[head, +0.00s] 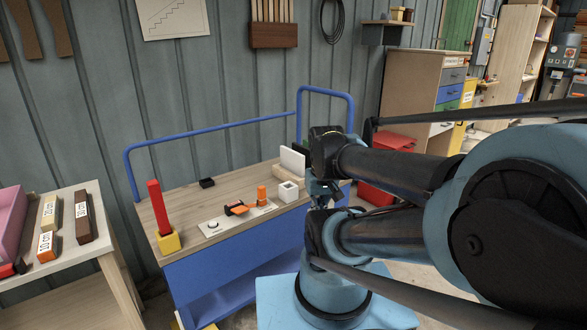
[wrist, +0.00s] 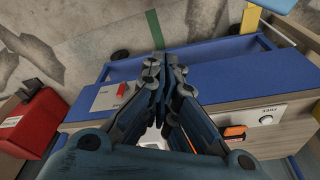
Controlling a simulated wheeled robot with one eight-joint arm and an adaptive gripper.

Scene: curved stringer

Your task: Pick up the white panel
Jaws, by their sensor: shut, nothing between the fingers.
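The white panel (head: 292,160) stands on edge, upright, at the back right of the wooden bench top in the head view. Its lower edge is at a light wooden block (head: 289,173). My gripper (head: 322,192) is just to the right of the panel, partly hidden by my own arm. In the wrist view my gripper (wrist: 163,78) has its fingers together and empty. A small white patch shows between the finger links there; I cannot tell whether it is the panel.
A red bin (head: 375,194) stands to the right.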

